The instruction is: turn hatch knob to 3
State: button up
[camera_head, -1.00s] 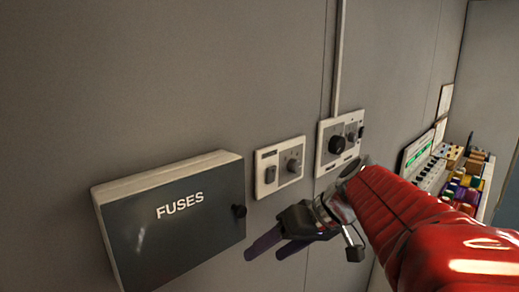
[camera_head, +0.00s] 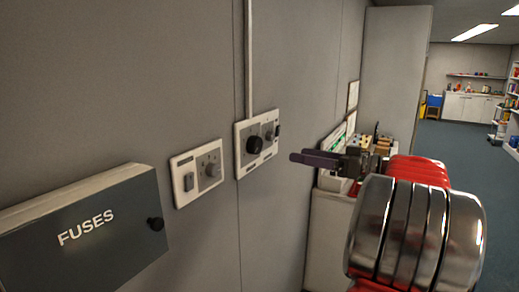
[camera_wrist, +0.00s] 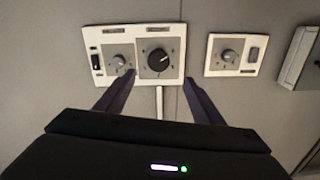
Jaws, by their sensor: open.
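A white wall plate (camera_head: 240,172) carries a large black knob (camera_head: 254,145), a smaller grey knob (camera_head: 269,135) and a dark switch. A second plate (camera_head: 182,200) to its left carries one grey knob (camera_head: 211,170) and a switch. Their labels are too small to read, so I cannot tell which is the hatch knob. My gripper (camera_head: 300,159) is open and empty, facing the wall right of the double plate. In the wrist view the large black knob (camera_wrist: 158,60) shows between the fingertips (camera_wrist: 159,82), with no contact visible.
A dark-fronted fuse box (camera_head: 120,250) with a black knob juts from the wall at the left. A conduit (camera_head: 249,60) runs up from the double plate. A cluttered counter (camera_head: 340,215) and tall cabinet (camera_head: 395,70) stand beyond. Open floor lies to the right.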

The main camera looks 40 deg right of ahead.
aim_at(258, 147)
jog(key=shift+s+d+r, duration=0.1)
jog(key=shift+d, duration=0.1)
jog(key=x, duration=1.4)
jog(key=shift+c, duration=0.6)
jog(key=c, duration=0.9)
jog(key=shift+a, duration=0.3)
jog(key=shift+d, duration=0.25)
